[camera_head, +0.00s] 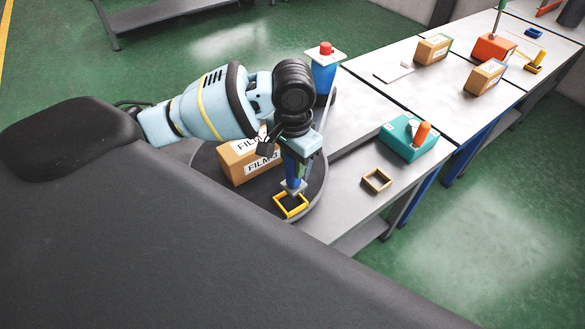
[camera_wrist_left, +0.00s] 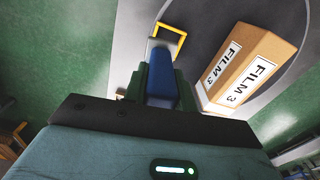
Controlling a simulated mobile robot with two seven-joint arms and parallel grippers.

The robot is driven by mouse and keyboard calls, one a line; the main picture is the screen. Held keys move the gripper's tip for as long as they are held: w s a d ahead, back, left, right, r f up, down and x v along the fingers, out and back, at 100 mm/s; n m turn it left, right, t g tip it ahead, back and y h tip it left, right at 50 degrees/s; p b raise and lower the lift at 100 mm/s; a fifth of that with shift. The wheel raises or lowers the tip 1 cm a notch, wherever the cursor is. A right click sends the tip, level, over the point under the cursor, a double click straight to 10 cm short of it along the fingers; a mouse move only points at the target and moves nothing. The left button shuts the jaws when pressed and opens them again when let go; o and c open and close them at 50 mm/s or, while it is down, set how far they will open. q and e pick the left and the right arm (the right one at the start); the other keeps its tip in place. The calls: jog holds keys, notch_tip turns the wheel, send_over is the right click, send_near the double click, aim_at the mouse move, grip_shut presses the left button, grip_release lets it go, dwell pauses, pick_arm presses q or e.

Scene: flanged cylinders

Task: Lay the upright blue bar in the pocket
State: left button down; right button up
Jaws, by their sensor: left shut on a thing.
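My left gripper (camera_head: 301,152) is shut on a blue bar (camera_head: 291,168) with a grey flange at its lower end. The bar looks upright in the head view. It also shows in the left wrist view (camera_wrist_left: 160,82), between the green fingers of the left gripper (camera_wrist_left: 163,90). The flange is at the yellow square frame (camera_head: 280,209), which lies on a dark round plate. In the left wrist view, the yellow frame (camera_wrist_left: 184,46) shows beyond the bar's far end. I cannot tell whether the flange touches it. My right gripper is not in view.
A cardboard box marked FILM 3 (camera_head: 237,169) stands close beside the bar on the round plate (camera_head: 318,180). A blue block with a red knob (camera_head: 323,75) stands behind. A brown square frame (camera_head: 366,184) and a teal block with an orange cylinder (camera_head: 397,142) are to the right.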

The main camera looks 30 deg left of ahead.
aim_at(290, 184)
pick_arm(q)
jog(key=shift+w+a+f+m, duration=0.25)
jog(key=shift+w+a+m, duration=0.15)
jog(key=shift+w+a, duration=0.1)
jog(key=shift+a+f, duration=0.15)
jog(key=shift+m, duration=0.3)
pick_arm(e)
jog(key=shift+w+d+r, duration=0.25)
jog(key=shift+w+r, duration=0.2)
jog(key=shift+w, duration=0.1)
pick_arm(q)
jog(key=shift+f, duration=0.1)
jog(key=shift+f, duration=0.8)
jog(key=shift+f+b, duration=0.35)
jog(key=shift+f, duration=2.7)
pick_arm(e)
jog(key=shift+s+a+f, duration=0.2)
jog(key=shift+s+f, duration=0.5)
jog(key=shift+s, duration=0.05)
pick_arm(q)
jog(key=shift+f, duration=0.6)
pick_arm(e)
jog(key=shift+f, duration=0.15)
